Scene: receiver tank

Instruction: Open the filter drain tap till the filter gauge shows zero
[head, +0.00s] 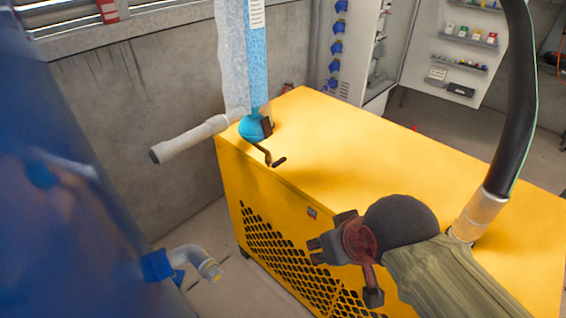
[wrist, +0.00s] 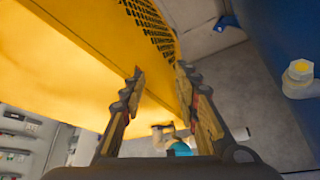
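A light blue filter column (head: 257,50) ends in a teal rounded bottom (head: 251,128) beside the yellow cabinet's far left corner. A dark crank-like handle (head: 268,156) hangs below it, apparently the drain tap. The teal bottom also shows in the wrist view (wrist: 181,149), small, beyond my fingers. My gripper (head: 345,270) is in front of the yellow cabinet, to the right of and nearer than the handle. In the wrist view my gripper (wrist: 160,75) has its two fingers apart with nothing between them. No gauge face can be made out.
The yellow cabinet (head: 390,150) with a mesh side fills the middle. A blue tank (head: 60,190) stands at left, with a bent outlet pipe (head: 201,262) and blue fitting (head: 157,265). A pale pipe (head: 187,140) sticks out left of the filter. Floor shows between tank and cabinet.

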